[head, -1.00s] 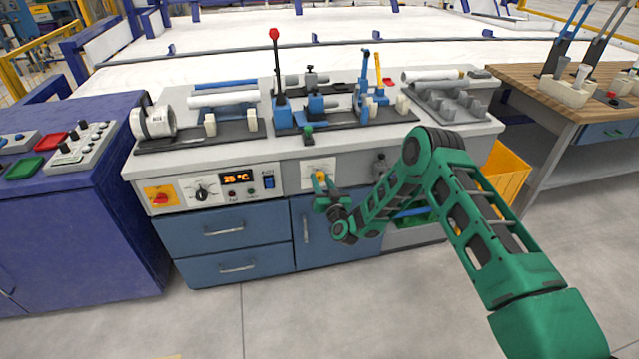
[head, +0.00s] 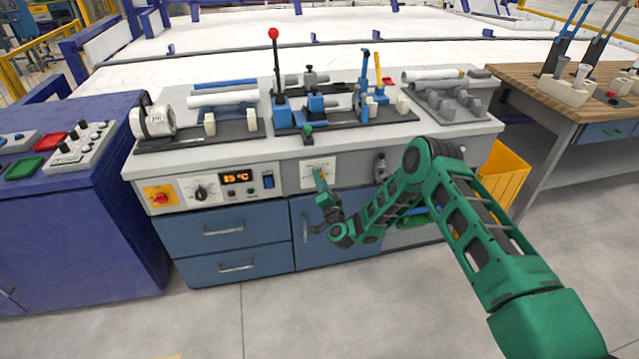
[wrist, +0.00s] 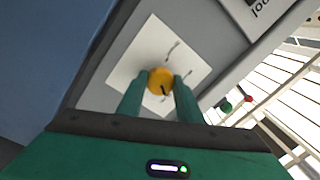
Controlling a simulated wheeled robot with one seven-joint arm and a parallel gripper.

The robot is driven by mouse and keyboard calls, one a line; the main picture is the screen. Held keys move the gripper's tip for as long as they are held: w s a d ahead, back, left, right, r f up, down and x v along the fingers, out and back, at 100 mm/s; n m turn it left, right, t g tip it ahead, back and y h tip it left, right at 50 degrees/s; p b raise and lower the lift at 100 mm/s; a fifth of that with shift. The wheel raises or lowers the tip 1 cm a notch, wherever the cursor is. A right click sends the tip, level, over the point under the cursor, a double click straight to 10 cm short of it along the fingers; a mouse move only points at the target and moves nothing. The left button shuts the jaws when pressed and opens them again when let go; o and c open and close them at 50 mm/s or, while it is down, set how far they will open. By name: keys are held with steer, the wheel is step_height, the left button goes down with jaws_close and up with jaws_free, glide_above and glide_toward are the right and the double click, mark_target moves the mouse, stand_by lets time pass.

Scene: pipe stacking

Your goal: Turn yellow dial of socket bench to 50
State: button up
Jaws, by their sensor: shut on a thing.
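The socket bench (head: 350,165) stands in front of me, with a grey top and blue drawers. Its yellow dial (wrist: 160,76) sits on a white square plate (wrist: 131,75) with dark markings, on the bench's front panel. In the wrist view my gripper (wrist: 160,84) has one green finger on each side of the dial and is shut on it. A dark pointer mark shows on the dial. The number it points to is too small to read. In the head view my gripper (head: 321,177) hides most of the dial.
Left of the white plate are an orange digital display (head: 237,178), a black knob (head: 201,193) and a red switch on yellow (head: 160,198). A yellow bin (head: 503,175) stands right of the bench.

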steer(key=shift+d+f+m, duration=0.1)
steer(key=shift+f+m, duration=0.1)
steer(key=shift+m, duration=0.1)
steer(key=o, duration=1)
steer(key=shift+r, duration=0.1)
steer(key=shift+s, duration=0.1)
steer(key=shift+v, duration=5.3)
